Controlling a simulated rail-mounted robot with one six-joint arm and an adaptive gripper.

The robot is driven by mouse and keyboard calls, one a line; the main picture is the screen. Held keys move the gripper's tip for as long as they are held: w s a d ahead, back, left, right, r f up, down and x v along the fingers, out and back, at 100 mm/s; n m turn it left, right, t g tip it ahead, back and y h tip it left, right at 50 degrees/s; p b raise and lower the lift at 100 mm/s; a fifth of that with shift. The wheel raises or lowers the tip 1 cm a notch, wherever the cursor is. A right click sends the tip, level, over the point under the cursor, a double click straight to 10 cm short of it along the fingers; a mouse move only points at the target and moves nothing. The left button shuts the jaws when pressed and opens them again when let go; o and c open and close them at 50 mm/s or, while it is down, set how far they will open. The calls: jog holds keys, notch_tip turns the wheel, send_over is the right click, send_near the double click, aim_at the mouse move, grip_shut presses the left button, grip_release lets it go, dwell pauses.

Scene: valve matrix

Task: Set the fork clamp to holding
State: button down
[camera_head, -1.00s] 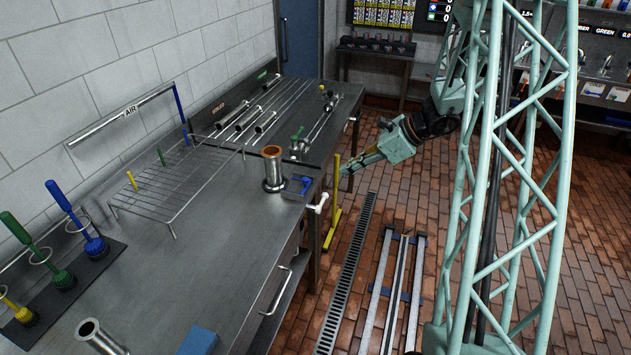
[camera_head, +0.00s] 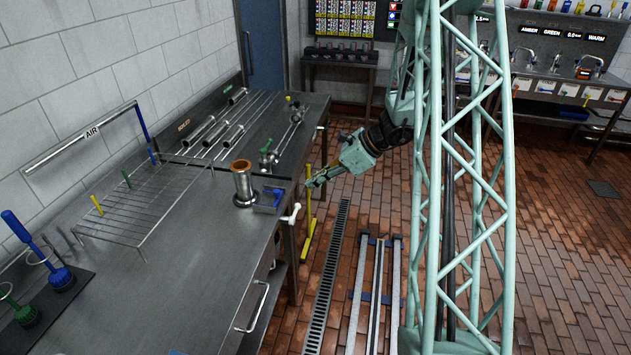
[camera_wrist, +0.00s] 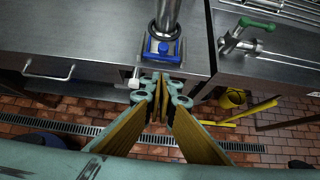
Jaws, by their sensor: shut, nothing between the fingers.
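The fork clamp (camera_head: 271,198) is a blue fork on a grey block at the bench's front edge, beside an upright steel cylinder (camera_head: 243,186) with a copper-coloured rim. In the wrist view the blue fork (camera_wrist: 163,57) lies at the cylinder's foot; I cannot tell whether it touches it. A white handle (camera_head: 291,214) sticks out from the bench edge by the block, and it also shows in the wrist view (camera_wrist: 133,82). My gripper (camera_head: 312,184) is off the bench's front edge, apart from the clamp. In the wrist view its fingers (camera_wrist: 164,80) are together and empty, just before the block.
A green-handled valve (camera_head: 267,155) stands behind the cylinder. A wire rack (camera_head: 150,205) lies on the bench. A yellow stand (camera_head: 309,215) rises from the floor close to my gripper.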

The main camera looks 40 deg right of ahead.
send_near(279, 197)
notch_tip(279, 197, down, 3)
jog(key=s, duration=0.1)
jog(key=shift+w+a+r, duration=0.1)
jog(key=shift+w+a, duration=0.55)
jog(key=shift+a, duration=0.05)
jog(key=shift+w+a+r, duration=0.15)
jog(key=shift+w+a, duration=0.5)
